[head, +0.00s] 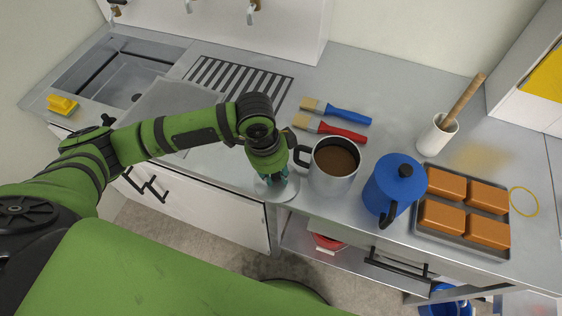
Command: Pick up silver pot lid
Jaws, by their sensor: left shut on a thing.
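The silver pot lid (287,193) is at the front edge of the counter, left of a silver pot (328,184) of brown liquid. My left gripper (274,180) points down over the lid and is shut on it, covering its middle. I cannot tell whether the lid still touches the counter. My right gripper is out of view.
A blue kettle (388,190) and a tray of orange-brown blocks (464,240) stand to the right. Two brushes, blue-handled (347,115) and red-handled (343,132), lie behind the pot. A sink (128,75) is at left. A drawer (350,262) stands open below.

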